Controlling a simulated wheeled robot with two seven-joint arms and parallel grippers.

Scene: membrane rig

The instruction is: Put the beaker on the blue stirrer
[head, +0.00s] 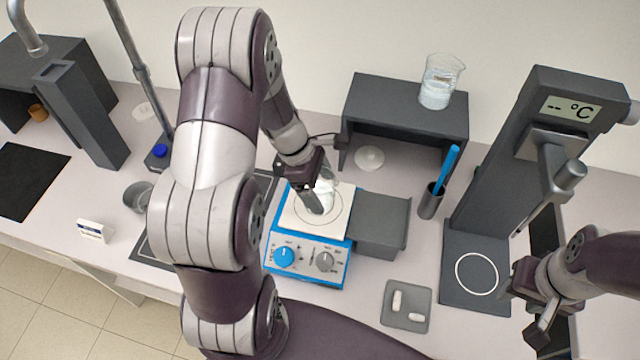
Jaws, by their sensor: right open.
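The blue stirrer (308,257) stands mid-counter, with two knobs on its front and a pale square top plate. A clear glass vessel with pale contents, apparently a beaker (326,191), is over that plate, partly hidden by my left gripper (314,197). I cannot tell whether it touches the plate. My left gripper's dark fingers are at the vessel; one finger is hidden, so its grip is unclear. Another glass beaker (437,83) with clear liquid stands on the dark shelf behind.
The dark shelf (375,92) stands behind the stirrer and a grey block (383,222) adjoins its right. My left arm hides the counter at centre-left.

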